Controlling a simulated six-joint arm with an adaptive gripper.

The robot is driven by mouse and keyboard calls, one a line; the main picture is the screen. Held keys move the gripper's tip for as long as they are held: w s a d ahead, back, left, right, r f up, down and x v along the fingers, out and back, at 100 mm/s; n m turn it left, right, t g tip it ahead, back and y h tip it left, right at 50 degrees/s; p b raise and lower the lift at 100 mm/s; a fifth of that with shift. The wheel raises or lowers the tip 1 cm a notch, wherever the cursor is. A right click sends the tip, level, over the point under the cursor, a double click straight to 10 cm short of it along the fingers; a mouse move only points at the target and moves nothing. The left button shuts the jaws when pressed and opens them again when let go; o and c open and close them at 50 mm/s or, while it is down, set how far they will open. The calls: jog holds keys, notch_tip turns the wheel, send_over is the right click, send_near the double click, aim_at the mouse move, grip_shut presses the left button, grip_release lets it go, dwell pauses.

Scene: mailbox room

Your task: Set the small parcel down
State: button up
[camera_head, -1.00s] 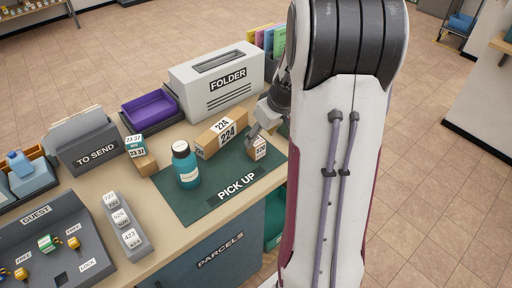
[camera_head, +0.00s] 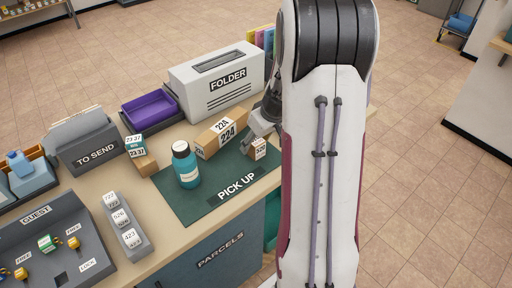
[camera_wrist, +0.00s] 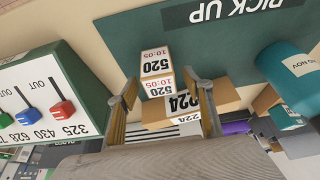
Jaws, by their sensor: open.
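The small parcel (camera_head: 258,149), a brown box with a white label, stands on the green PICK UP mat (camera_head: 195,208), near the mat's back right corner. In the wrist view the small parcel (camera_wrist: 157,66) shows 520 and 10:05 on its labels. My gripper (camera_head: 256,135) is just behind and above it in the head view. In the wrist view my gripper (camera_wrist: 160,88) is open, with one finger on each side of the parcel. A gap shows on the right side; contact on the left side is hard to tell.
A larger box marked 224 (camera_head: 221,134) stands just left of the gripper. A teal bottle (camera_head: 186,166) stands on the mat further left. A key box with coloured sliders (camera_wrist: 50,95) shows at the wrist view's left.

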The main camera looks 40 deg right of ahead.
aim_at(256, 140)
dwell(0.5)
jog(key=c, duration=1.4)
jog(key=shift+r, duration=5)
